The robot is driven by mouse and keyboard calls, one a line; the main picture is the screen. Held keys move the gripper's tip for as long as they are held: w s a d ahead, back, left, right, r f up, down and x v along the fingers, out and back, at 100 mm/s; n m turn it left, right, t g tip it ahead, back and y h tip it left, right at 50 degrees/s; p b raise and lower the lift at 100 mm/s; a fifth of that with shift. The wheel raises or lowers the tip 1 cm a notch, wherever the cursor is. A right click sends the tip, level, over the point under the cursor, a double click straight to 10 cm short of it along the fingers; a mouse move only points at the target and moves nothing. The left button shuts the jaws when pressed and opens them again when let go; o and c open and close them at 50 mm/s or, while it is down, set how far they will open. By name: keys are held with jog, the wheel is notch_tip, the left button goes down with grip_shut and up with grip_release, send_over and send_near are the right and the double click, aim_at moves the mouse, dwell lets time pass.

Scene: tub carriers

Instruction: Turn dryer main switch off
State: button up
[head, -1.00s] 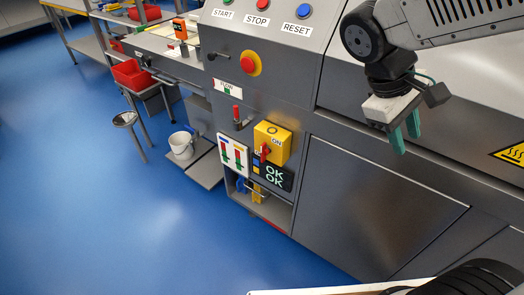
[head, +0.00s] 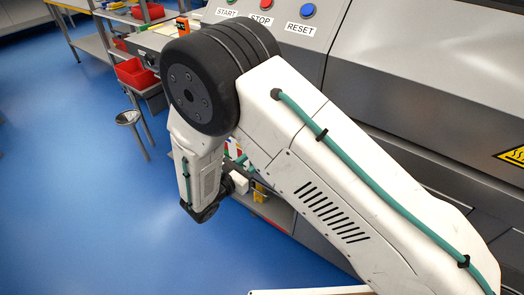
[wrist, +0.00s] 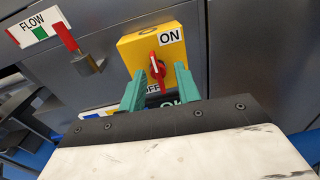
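The dryer main switch is a yellow box (wrist: 133,53) with a red rotary handle (wrist: 157,68), ahead of me in the wrist view. An ON label (wrist: 171,37) is above right of the handle, and a partly covered OFF label (wrist: 152,88) is below it. The handle lies nearly along the box's length; I cannot tell which label it points at. My gripper (wrist: 159,75) is open, its green fingers on either side of the handle's lower part. Contact is not clear. In the head view my arm hides the switch.
A red lever (wrist: 65,36) beside a FLOW label (wrist: 38,25) is left of the switch. START, STOP and RESET (head: 300,29) buttons are on the panel above. Red bins (head: 133,73) stand at the left.

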jog(key=w+d+f+n, duration=0.1)
jog(key=w+d, duration=0.2)
jog(key=w, duration=0.2)
jog(key=shift+w+d+f+t+y, duration=0.25)
jog(key=shift+w+f+t+y, duration=0.05)
jog(key=shift+w+t, duration=0.1)
grip_shut()
